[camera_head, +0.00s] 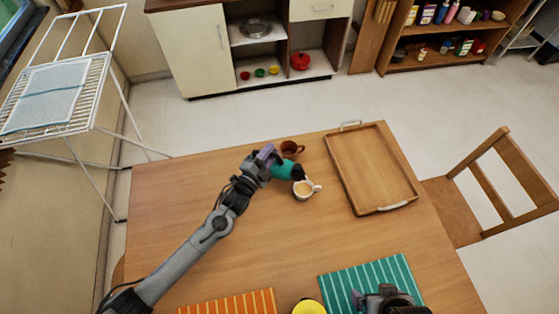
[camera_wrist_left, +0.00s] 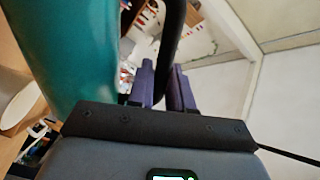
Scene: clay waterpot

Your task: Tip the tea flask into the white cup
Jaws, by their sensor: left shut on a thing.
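The teal tea flask (camera_head: 284,170) is held tilted above the table, its dark end over the white cup. In the left wrist view the flask (camera_wrist_left: 70,50) fills the left side. My left gripper (camera_head: 270,156) is shut on its black handle (camera_wrist_left: 172,35), between the purple fingers (camera_wrist_left: 162,85). The white cup (camera_head: 304,195) stands upright on the table just below the flask's dark end, with light brown liquid inside. Whether liquid is flowing is too small to tell. My right gripper (camera_head: 368,298) is at the bottom edge, its jaws unclear.
A brown cup (camera_head: 291,148) stands just behind the flask. A wooden tray (camera_head: 347,175) lies to the right. An orange striped mat (camera_head: 230,304), a teal striped mat (camera_head: 340,283) and a yellow thing (camera_head: 308,307) are at the front. The table's middle is clear.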

